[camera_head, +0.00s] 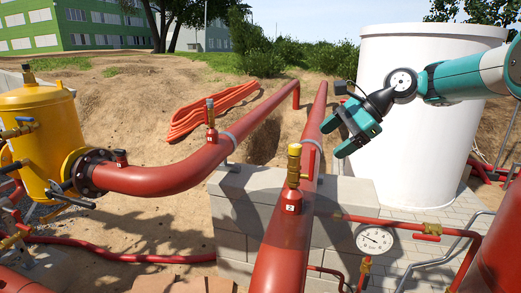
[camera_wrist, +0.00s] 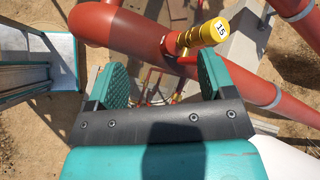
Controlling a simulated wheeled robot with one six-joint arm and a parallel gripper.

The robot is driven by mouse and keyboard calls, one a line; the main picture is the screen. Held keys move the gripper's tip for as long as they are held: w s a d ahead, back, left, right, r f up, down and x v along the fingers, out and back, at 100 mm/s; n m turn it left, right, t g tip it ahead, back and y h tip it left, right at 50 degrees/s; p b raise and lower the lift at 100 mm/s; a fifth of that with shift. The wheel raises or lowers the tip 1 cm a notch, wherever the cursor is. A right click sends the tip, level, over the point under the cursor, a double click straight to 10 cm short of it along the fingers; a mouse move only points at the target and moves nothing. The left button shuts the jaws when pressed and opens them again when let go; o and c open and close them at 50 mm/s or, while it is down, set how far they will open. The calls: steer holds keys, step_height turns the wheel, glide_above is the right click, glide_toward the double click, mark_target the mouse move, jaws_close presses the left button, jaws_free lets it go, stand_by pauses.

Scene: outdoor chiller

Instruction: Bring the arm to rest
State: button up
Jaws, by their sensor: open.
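My gripper (camera_head: 337,137) is at the end of my teal and grey arm, which reaches in from the right in the head view. It hangs in the air to the right of the red pipes, in front of the white tank. Its two fingers are apart, with nothing between them. In the wrist view the gripper (camera_wrist: 161,74) shows two green pads spread wide. A red pipe (camera_wrist: 130,28) and a yellow cap marked 15 (camera_wrist: 220,29) lie beyond the fingertips, and I see no contact with them.
A red pipe (camera_head: 277,252) runs over a grey block wall (camera_head: 232,190), with a brass valve (camera_head: 294,165) on it. The white tank (camera_head: 428,120) stands close behind my gripper. A gauge (camera_head: 374,240) is below, and a yellow vessel (camera_head: 38,130) is at left.

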steer(key=s+a+f+n+h+b, duration=0.1)
steer(key=s+a+f+n+b, duration=0.1)
steer(key=s+a+f+n, duration=0.3)
steer(key=s+f+n+g+b, duration=0.1)
steer(key=s+n+b, duration=0.2)
steer(key=s, duration=0.4)
steer(key=s+a+f+n+h+b, duration=0.1)
steer(key=s+a+f+n+b, duration=0.2)
steer(key=s, duration=0.4)
steer(key=s+d+f+n+h+b, duration=0.1)
steer(key=s+f+n+b, duration=0.1)
steer(key=s+f+n, duration=0.3)
steer(key=s+d+f+n+g+h+b, duration=0.1)
steer(key=s+f+n, duration=0.4)
steer(key=s, duration=0.7)
steer(key=shift+d+f+b, duration=0.15)
steer(key=shift+d+b, duration=0.3)
steer(key=shift+b, duration=0.15)
